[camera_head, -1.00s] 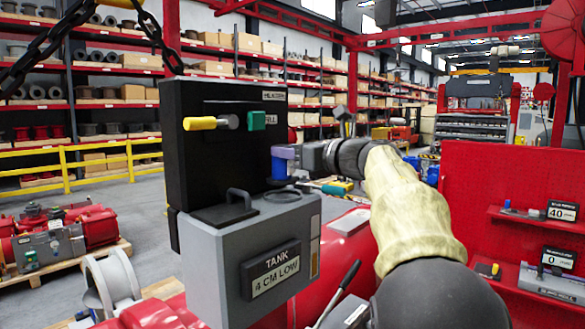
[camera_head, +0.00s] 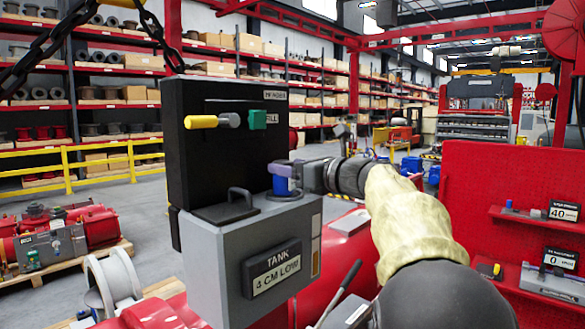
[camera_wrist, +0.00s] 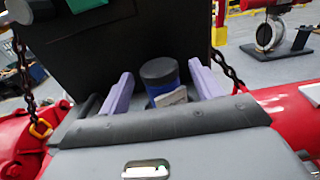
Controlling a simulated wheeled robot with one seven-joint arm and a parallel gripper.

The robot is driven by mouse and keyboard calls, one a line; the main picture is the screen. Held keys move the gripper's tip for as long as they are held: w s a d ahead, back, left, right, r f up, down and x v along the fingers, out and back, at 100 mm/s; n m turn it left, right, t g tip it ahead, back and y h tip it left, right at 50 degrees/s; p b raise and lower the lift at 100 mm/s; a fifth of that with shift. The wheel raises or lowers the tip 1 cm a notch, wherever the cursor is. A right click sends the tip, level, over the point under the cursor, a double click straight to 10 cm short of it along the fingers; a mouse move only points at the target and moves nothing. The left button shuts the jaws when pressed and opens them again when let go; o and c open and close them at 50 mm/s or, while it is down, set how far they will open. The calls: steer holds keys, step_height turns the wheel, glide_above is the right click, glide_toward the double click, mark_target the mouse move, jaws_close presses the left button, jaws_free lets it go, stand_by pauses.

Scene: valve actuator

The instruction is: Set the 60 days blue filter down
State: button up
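The blue filter (camera_head: 283,183), a short cylinder with a dark cap, stands upright on the round port on top of the grey tank (camera_head: 218,262). The port is mostly hidden beneath it. In the wrist view the filter (camera_wrist: 165,82) has a pale label and sits between the two purple fingers. My gripper (camera_wrist: 161,86) is open, with a narrow gap beside the filter on the left and a very slight one on the right. In the head view my gripper (camera_head: 303,175) reaches in from the right at the filter's height.
A black panel (camera_head: 225,135) with a yellow-handled knob and a green block rises directly behind the tank top. A handled lid (camera_head: 226,207) lies left of the filter. A red board with shelves (camera_head: 500,150) stands at right. A chain (camera_head: 150,35) hangs at upper left.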

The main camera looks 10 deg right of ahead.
steer(key=shift+r, duration=0.2)
steer(key=b+v, duration=0.4)
steer(key=v, duration=0.8)
steer(key=shift+f, duration=0.1)
stand_by(0.9)
